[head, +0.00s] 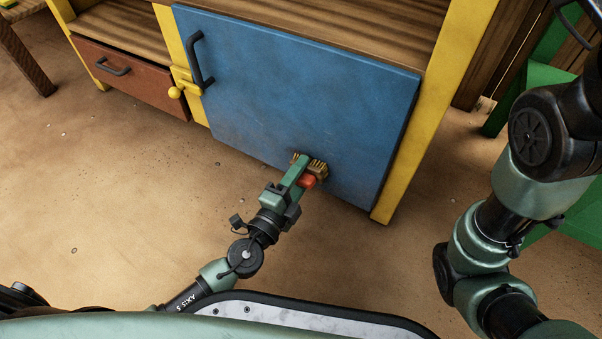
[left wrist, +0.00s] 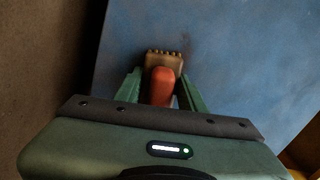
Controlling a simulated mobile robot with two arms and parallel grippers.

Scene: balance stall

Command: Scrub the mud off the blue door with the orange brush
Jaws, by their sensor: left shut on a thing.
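The blue door (head: 310,90) is shut on the yellow-framed cabinet, with a dark handle (head: 198,60) at its upper left. Faint dark smudges show along its lower part. My left gripper (head: 302,178) is shut on the orange brush (head: 308,182) near the door's lower edge. The brush's tan bristle head is against or very close to the door; I cannot tell which. In the left wrist view the orange handle (left wrist: 162,86) lies between the fingers, and the blue door (left wrist: 235,60) fills the background, with a dark smudge above the bristles. My right gripper is not in view.
A brown drawer (head: 130,78) and a yellow latch (head: 184,84) are left of the door. A yellow post (head: 425,110) borders it on the right. A green structure (head: 550,75) stands at far right. The sandy floor (head: 90,190) in front is clear.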

